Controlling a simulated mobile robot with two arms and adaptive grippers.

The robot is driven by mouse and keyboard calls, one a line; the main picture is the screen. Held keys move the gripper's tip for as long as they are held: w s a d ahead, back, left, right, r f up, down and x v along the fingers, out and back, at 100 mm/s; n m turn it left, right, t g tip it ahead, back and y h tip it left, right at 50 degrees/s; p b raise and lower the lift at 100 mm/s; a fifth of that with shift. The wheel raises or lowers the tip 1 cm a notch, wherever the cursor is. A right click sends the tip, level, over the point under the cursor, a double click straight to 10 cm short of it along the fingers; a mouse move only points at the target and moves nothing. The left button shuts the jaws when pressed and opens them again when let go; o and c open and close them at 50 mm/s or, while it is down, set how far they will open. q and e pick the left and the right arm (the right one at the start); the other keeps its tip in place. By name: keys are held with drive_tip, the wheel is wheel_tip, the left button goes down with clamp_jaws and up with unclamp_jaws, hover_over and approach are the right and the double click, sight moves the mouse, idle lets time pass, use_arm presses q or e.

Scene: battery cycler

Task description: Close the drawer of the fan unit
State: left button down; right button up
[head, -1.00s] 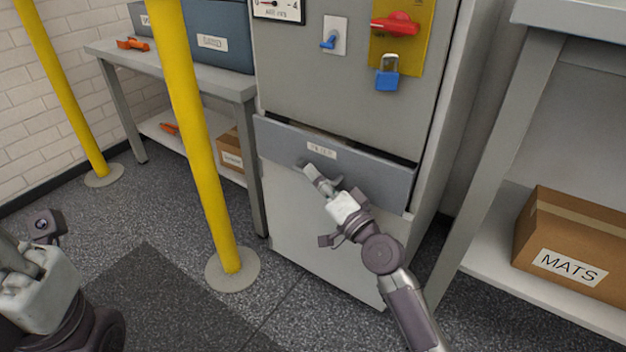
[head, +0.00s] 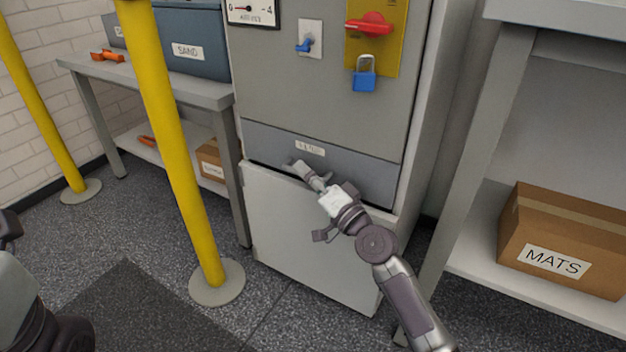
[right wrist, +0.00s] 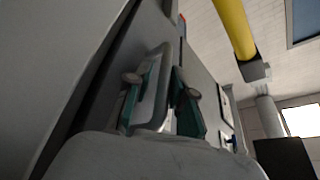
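The fan unit (head: 310,85) is a tall grey cabinet. Its drawer (head: 360,172) is a darker grey, labelled front that sits about level with the panel above, with no clear gap along its top edge. A dark gap shows below it.
Yellow posts (head: 172,140) stand at the left. A bench (head: 160,86) with a blue-grey bin (head: 190,45) is behind them. A shelf (head: 480,240) with a MATS box (head: 560,240) stands at the right. A blue padlock (head: 364,76) hangs above the drawer.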

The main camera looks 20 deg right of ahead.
drive_tip(key=v, duration=1.2)
